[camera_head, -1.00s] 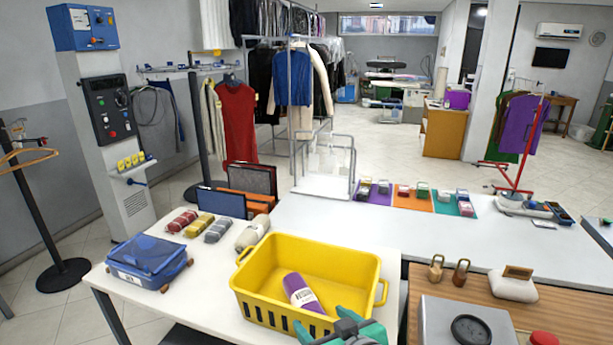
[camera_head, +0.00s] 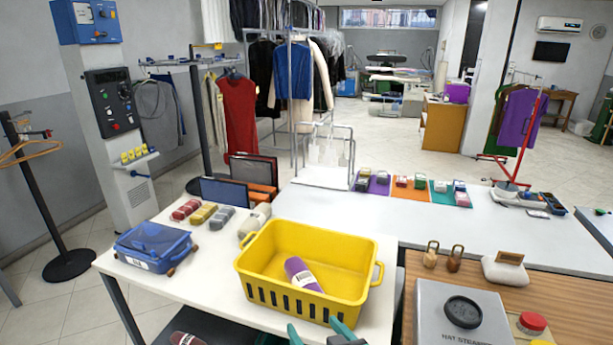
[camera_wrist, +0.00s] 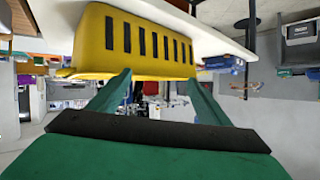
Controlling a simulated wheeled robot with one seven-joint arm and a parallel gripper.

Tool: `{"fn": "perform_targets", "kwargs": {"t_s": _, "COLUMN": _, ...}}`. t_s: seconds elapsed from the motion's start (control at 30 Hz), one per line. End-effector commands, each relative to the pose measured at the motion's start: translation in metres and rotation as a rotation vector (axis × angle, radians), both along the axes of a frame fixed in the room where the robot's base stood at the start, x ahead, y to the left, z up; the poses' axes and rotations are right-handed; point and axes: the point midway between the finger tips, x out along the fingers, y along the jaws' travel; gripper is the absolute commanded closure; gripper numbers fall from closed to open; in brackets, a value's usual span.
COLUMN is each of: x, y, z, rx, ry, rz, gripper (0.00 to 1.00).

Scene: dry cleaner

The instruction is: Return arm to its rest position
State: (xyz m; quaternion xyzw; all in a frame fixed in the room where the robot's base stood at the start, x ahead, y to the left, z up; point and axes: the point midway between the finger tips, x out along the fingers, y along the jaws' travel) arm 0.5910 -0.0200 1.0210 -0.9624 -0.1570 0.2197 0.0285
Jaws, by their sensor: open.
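My gripper (camera_head: 318,332) shows at the bottom edge of the head view, in front of the yellow basket (camera_head: 350,285) and low against its near side. Its two green fingers are apart with nothing between them. In the wrist view, which is upside down, my gripper (camera_wrist: 160,88) points at the slotted wall of the yellow basket (camera_wrist: 115,40), and the fingers stand apart and empty. A purple roll (camera_head: 303,274) with a white label lies inside the basket. Most of my arm is out of the head view.
The basket stands on a white table (camera_head: 190,283) with a blue lidded box (camera_head: 152,246) and several small rolls (camera_head: 204,214). A wooden table at right carries a grey box (camera_head: 462,318). A dark red roll (camera_head: 186,339) lies on a lower shelf. Open floor lies left.

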Motion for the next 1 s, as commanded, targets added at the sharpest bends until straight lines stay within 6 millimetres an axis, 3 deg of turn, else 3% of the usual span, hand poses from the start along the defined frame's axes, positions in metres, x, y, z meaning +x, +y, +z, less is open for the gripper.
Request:
{"fn": "perform_targets", "kwargs": {"t_s": 0.27, "x": -0.023, "y": 0.018, "z": -0.060, "rx": 0.106, "ry": -0.013, "rz": -0.108, "gripper": 0.29}}
{"fn": "perform_targets", "kwargs": {"t_s": 0.47, "x": -0.053, "y": 0.022, "z": -0.102, "rx": 0.147, "ry": -0.026, "rz": -0.204, "gripper": 0.29}}
{"fn": "perform_targets", "kwargs": {"t_s": 0.7, "x": -0.104, "y": 0.023, "z": -0.144, "rx": 0.149, "ry": -0.046, "rz": -0.302, "gripper": 0.29}}
{"fn": "perform_targets", "kwargs": {"t_s": 1.0, "x": -0.183, "y": 0.020, "z": -0.177, "rx": 0.096, "ry": -0.078, "rz": -0.380, "gripper": 0.29}}
